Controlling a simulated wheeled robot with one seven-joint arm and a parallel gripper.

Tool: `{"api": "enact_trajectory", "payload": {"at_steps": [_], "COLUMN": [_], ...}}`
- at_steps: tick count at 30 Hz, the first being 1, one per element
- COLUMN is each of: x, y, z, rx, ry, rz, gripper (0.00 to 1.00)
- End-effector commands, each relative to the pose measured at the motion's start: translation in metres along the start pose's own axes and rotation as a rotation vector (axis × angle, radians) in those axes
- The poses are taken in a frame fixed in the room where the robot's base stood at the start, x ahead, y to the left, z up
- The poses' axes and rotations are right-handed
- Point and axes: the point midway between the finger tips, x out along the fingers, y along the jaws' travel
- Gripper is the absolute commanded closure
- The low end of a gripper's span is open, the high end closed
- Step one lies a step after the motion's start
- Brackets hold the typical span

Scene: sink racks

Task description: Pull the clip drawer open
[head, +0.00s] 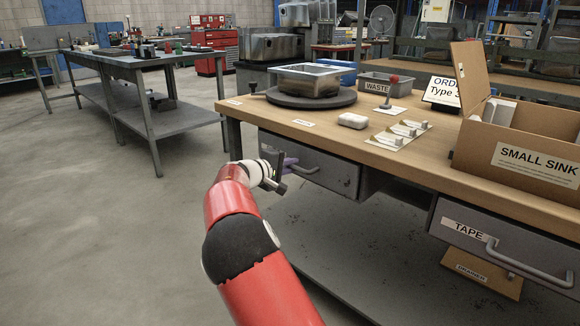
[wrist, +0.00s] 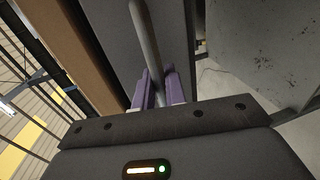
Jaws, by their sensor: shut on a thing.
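The clip drawer (head: 322,168) is a grey metal drawer under the left part of the wooden workbench. Its front label is hidden or cannot be read from here. My gripper (head: 287,165) is at the drawer front, at the handle. In the wrist view, the grey bar handle (wrist: 146,40) runs between the purple fingers of my gripper (wrist: 158,90), which are shut on it. The drawer face (wrist: 110,30) lies behind the handle. In the head view my wrist covers part of the drawer front, and I cannot tell how far the drawer stands out.
The TAPE drawer (head: 505,248) is under the bench at the right. On the bench top (head: 440,160) stand a sink on a dark turntable (head: 310,98), a waste bin (head: 388,88), clips on a card (head: 402,134) and a SMALL SINK box (head: 535,165). Floor left of my arm is clear.

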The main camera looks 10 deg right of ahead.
Motion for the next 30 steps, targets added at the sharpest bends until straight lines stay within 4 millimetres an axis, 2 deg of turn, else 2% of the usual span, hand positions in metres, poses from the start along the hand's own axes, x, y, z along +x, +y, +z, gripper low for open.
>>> {"api": "enact_trajectory", "payload": {"at_steps": [8,13,17,30], "x": [-0.005,-0.029,-0.062,-0.2], "y": [-0.003,-0.01,-0.018,-0.043], "z": [0.0,-0.001,-0.001,0.0], "rx": [0.0,0.0,0.0,-0.003], "ry": [0.0,0.002,0.003,0.002], "rz": [-0.001,-0.002,-0.002,-0.003], "gripper": [1.0,1.0,1.0,1.0]}}
